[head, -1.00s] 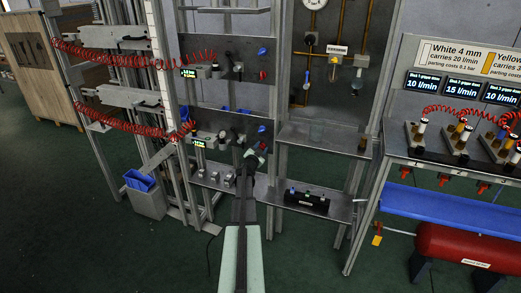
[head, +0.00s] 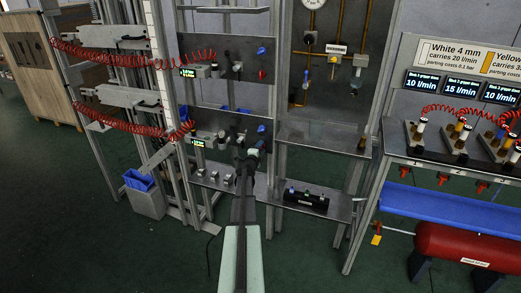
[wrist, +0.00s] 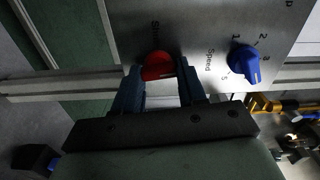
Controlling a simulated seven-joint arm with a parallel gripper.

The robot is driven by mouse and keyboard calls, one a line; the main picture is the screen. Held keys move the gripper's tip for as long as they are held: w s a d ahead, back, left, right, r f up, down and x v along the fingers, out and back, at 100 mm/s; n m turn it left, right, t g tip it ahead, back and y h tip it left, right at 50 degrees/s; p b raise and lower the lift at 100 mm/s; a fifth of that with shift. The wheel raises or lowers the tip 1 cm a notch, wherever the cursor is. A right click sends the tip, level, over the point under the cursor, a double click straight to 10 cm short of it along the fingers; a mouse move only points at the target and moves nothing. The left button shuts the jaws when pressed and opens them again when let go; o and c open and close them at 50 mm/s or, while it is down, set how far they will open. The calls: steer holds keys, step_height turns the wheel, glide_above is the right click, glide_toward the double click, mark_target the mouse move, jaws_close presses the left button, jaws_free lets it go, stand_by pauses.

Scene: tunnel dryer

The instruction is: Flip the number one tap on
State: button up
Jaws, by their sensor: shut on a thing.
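Three small red taps hang under the front of the bench on the right in the head view. The leftmost red tap (head: 404,171) stands apart from my gripper; the small number labels beside the taps are hard to read. My gripper (head: 256,149) is far to its left, at the lower grey control panel (head: 220,122). In the wrist view my gripper (wrist: 152,82) has its two fingers around a red knob (wrist: 157,65) on that panel and is shut on it. The finger ends partly hide the knob. A blue speed knob (wrist: 244,62) sits just right of the fingers.
A blue trough (head: 440,207) and a red tank (head: 468,244) lie below the bench. A low shelf (head: 335,206) with a black manifold (head: 306,201) stands between my gripper and the bench. Red coiled hoses (head: 120,122) hang on the left. Green floor is clear in front.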

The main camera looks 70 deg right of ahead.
steer(key=shift+m, duration=0.6)
steer(key=o, duration=1.1)
steer(key=shift+c, duration=0.2)
steer(key=a, duration=1.4)
steer(key=shift+d, duration=0.1)
